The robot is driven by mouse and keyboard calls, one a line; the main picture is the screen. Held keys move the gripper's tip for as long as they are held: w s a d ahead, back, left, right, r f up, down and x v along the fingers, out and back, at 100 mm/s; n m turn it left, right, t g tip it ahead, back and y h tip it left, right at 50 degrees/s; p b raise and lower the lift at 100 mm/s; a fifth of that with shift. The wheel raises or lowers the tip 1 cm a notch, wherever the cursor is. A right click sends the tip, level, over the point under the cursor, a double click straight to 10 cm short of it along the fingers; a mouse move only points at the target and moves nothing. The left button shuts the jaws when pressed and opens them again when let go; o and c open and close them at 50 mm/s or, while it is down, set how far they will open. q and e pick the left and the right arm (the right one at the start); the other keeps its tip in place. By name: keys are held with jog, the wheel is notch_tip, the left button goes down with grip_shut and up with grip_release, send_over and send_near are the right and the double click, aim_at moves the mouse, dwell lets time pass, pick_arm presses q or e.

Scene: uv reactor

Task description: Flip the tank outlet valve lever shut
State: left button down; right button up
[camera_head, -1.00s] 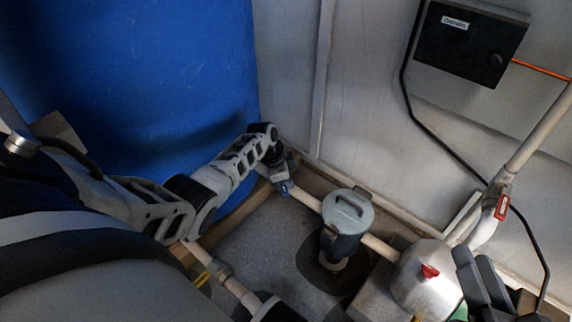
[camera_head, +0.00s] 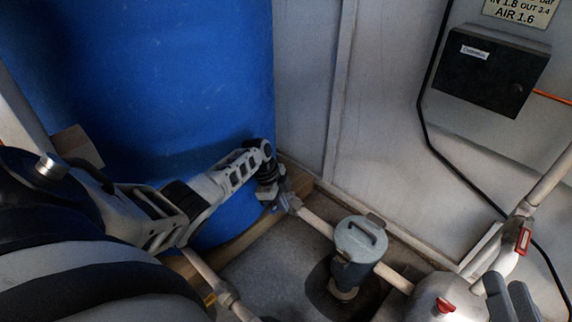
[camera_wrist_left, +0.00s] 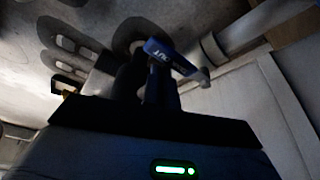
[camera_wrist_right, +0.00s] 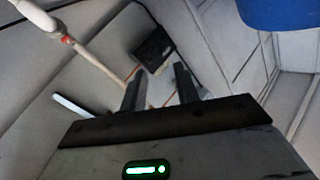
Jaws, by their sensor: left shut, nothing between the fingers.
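The blue valve lever (camera_wrist_left: 172,57), with white lettering on it, shows close up in the left wrist view. It sits on the pale pipe (camera_head: 315,222) beside the foot of the blue tank (camera_head: 170,75). My left gripper (camera_head: 274,194) is at the valve, pointing down, and hides much of it in the head view. Its jaws are shut with nothing between them, and the dark fingers are close beside the lever; I cannot tell whether they touch it. My right gripper (camera_wrist_right: 160,88) is open and empty, away from the valve; it also shows at the lower right of the head view (camera_head: 508,298).
A grey-lidded filter housing (camera_head: 359,245) stands on the pipe right of the valve. A steel vessel with a red knob (camera_head: 444,304) is at lower right. A black box (camera_head: 492,68) hangs on the wall, with a black cable beside it.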

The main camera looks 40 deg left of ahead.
pick_arm(q)
jog(key=shift+s+a, duration=0.15)
jog(key=shift+a, duration=0.25)
pick_arm(e)
jog(key=shift+r, duration=0.2)
